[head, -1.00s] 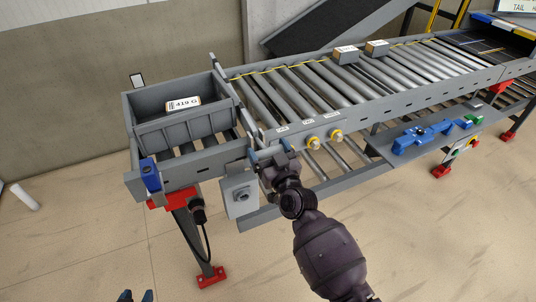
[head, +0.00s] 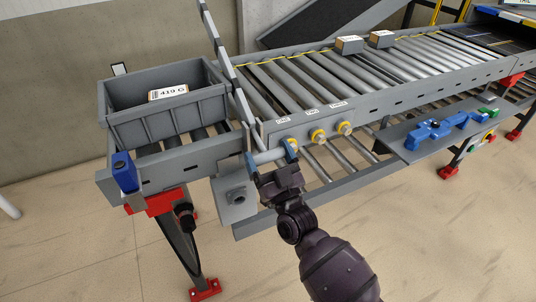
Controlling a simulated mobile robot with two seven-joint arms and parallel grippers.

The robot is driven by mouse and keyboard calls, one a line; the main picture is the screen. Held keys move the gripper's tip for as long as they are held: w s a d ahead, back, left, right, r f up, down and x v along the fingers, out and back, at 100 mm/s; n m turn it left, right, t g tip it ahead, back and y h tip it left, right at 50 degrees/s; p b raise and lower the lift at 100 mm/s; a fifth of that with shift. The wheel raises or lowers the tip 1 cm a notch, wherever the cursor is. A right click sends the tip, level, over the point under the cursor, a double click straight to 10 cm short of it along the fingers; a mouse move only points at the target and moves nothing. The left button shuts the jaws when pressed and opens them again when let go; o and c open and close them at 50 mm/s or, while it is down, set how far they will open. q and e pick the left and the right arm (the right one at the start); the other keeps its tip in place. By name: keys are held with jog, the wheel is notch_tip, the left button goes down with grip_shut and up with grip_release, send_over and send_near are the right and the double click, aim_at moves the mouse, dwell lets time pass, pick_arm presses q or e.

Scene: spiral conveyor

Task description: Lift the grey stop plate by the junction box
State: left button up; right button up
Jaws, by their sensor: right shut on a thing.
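How the bar joins the plate is partly hidden. The grey junction box (head: 235,198) hangs on the frame just below and left of the gripper. My left gripper is out of view.
The grey bin (head: 150,121) holds a box labelled 419 G (head: 168,92). Yellow-collared knobs (head: 318,136) sit right of my gripper. Two cartons (head: 349,44) rest on the rollers. A blue tool (head: 437,129) lies on a side shelf (head: 400,148). Red-footed legs stand below.

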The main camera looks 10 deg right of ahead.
jog(key=shift+f, duration=1.05)
jog(key=o, duration=1.1)
jog(key=shift+r, duration=0.3)
jog(key=v, duration=1)
jog(key=shift+s+f, duration=0.25)
jog(key=shift+s, duration=0.1)
